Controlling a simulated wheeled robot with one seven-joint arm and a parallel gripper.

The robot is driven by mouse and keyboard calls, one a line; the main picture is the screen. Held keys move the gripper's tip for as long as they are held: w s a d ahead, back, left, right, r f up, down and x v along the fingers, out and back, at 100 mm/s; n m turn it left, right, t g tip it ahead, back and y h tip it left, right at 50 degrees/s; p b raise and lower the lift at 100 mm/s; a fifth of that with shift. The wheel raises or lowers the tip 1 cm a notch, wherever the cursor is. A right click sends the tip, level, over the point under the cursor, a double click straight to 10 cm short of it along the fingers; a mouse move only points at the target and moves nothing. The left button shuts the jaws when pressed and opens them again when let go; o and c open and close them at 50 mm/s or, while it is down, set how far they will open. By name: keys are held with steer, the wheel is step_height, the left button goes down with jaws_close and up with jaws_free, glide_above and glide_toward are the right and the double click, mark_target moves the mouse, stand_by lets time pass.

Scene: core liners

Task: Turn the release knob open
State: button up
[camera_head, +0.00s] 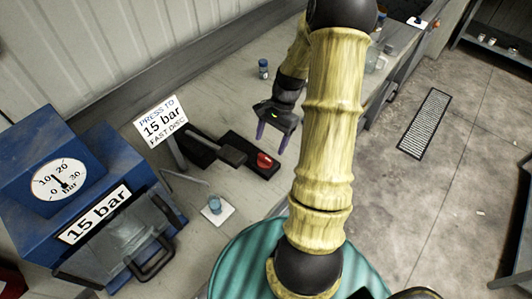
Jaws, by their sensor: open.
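A red knob (265,160) sits on a dark base block (252,146) on the bench; I take it for the release knob. My gripper (271,140) points down with its two purple fingers apart and empty, just above and beside the red knob. Whether a finger touches the knob cannot be told. A blue press (95,155) stands at the left with a round dial (59,180) and a "15 bar" label (95,213).
A small blue-grey cup (215,204) stands on a white square in front. A small dark bottle (263,68) stands farther back. My arm hides part of the bench's right side. A floor grate (424,124) lies to the right.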

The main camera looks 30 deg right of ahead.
mark_target(263, 156)
steer(key=p+x, duration=0.1)
steer(key=x, duration=0.5)
steer(key=shift+a+f, duration=0.1)
steer(key=shift+f, duration=0.05)
steer(key=c, duration=1)
steer(key=shift+o, duration=0.2)
steer(key=shift+n, duration=0.4)
steer(key=n, duration=0.2)
steer(key=n+g+h, duration=0.1)
steer(key=n, duration=0.1)
steer(key=shift+w+g+p, duration=0.15)
steer(key=shift+g+p, duration=0.15)
steer(key=shift+p, duration=0.05)
steer(key=n, duration=0.2)
steer(key=n+h, duration=0.1)
steer(key=n, duration=0.1)
steer(key=shift+w+a+n+g+h, duration=0.1)
steer(key=shift+a+n+g+h, duration=0.05)
steer(key=shift+n+g+h, duration=0.2)
steer(key=n, duration=0.2)
steer(key=n+h, duration=0.1)
steer(key=n, duration=0.1)
steer(key=shift+w+a+n+g+h, duration=0.1)
steer(key=shift+a+n+g+h, duration=0.05)
steer(key=shift+n+g+h, duration=0.15)
steer(key=shift+c, duration=0.2)
steer(key=shift+o, duration=0.2)
steer(key=shift+n+h, duration=0.75)
steer(key=shift+n, duration=1.2)
steer(key=shift+a, duration=0.1)
